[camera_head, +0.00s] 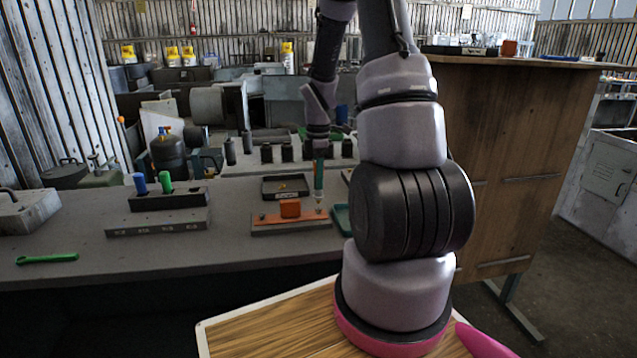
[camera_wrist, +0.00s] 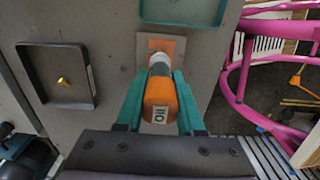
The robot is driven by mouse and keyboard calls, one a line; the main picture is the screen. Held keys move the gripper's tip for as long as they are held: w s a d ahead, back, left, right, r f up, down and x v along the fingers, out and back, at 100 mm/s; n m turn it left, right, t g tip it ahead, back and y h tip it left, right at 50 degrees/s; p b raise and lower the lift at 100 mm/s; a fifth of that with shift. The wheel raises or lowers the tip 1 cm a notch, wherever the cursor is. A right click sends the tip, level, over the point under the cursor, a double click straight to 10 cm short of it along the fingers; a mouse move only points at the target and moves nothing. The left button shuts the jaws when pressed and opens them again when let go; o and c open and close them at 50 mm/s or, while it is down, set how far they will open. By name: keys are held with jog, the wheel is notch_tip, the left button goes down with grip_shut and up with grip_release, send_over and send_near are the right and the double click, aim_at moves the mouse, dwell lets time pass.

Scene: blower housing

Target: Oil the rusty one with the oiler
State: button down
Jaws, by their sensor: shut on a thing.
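My gripper (camera_head: 319,182) has teal fingers and points down above the bench. In the wrist view my gripper (camera_wrist: 160,100) is shut on the oiler (camera_wrist: 160,102), an orange bottle marked OIL with a grey and white nozzle. The nozzle end is over a grey plate with a rust-orange patch (camera_wrist: 174,46). In the head view the orange, rusty-looking strip (camera_head: 268,219) lies on a grey base, with an orange block (camera_head: 290,208) on it. The oiler's tip appears near the strip's right end; whether it touches is unclear. The fingers mostly hide the oiler there.
A dark tray (camera_head: 268,193) with a small brass piece stands behind the strip. A teal tray (camera_head: 337,222) is to its right. A rack (camera_head: 150,202) with blue and green handles and a green spanner (camera_head: 47,258) lie to the left. The bench front between them is clear.

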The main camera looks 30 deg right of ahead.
jog(key=shift+r, duration=2.55)
dwell(0.5)
